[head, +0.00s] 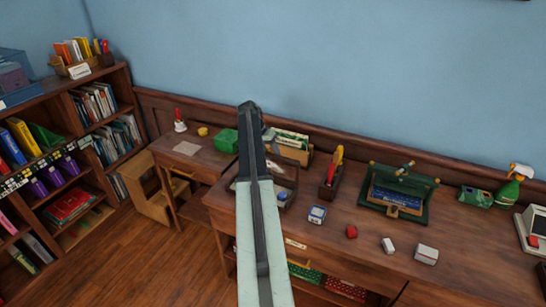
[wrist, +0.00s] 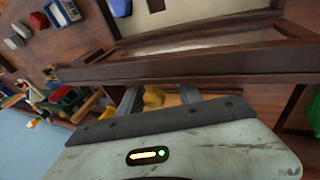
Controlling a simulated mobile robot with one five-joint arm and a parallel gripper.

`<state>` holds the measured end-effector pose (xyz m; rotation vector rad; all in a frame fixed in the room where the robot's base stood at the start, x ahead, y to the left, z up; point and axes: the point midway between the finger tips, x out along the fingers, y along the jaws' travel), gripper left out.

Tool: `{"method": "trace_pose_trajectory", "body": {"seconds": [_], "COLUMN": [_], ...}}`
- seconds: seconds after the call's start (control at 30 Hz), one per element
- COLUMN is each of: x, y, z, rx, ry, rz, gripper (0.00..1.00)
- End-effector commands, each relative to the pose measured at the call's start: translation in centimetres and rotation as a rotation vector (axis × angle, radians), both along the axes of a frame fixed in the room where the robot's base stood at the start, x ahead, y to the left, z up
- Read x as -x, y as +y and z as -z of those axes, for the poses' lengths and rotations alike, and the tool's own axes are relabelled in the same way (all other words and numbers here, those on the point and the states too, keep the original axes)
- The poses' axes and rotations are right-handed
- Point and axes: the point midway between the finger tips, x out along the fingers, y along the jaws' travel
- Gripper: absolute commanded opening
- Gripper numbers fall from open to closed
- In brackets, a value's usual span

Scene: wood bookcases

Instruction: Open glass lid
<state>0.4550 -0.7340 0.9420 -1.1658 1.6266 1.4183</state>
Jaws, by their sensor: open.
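A wooden case with a framed, pale, glassy top (wrist: 200,37) fills the upper part of the wrist view. It appears to be the box (head: 287,172) on the desk in the head view, partly hidden behind my arm. I cannot tell for sure which panel is the glass lid; no clear gap shows. My gripper (wrist: 160,97) is open at the near wooden edge, its two grey fingers partly hidden below that edge. A yellow thing (wrist: 153,97) shows between the fingers; I cannot tell whether it is touched. The head view hides the fingertips.
A bookcase (head: 70,150) stands left. Open floor (head: 150,265) lies front left.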

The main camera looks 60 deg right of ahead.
Motion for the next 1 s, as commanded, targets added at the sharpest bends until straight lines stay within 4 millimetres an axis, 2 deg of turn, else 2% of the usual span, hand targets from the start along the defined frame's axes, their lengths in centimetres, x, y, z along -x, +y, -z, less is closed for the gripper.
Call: {"method": "trace_pose_trajectory", "body": {"seconds": [0.3, 0.4, 0.7, 0.83, 0.87, 1.0], "x": [-1.9, -2.5, -2.7, -2.6, -2.6, -2.6], "y": [1.0, 1.3, 1.4, 1.4, 1.4, 1.4], "z": [-5.6, -6.8, -6.7, -7.1, -7.4, -9.3], "rx": [0.0, -0.001, 0.0, 0.0, 0.0, 0.0], "ry": [-0.001, -0.002, -0.002, -0.002, -0.002, -0.002], "rz": [-0.001, -0.001, 0.0, 0.001, 0.001, 0.001], "gripper": [0.41, 0.41, 0.41, 0.05, 0.0, 0.0]}}
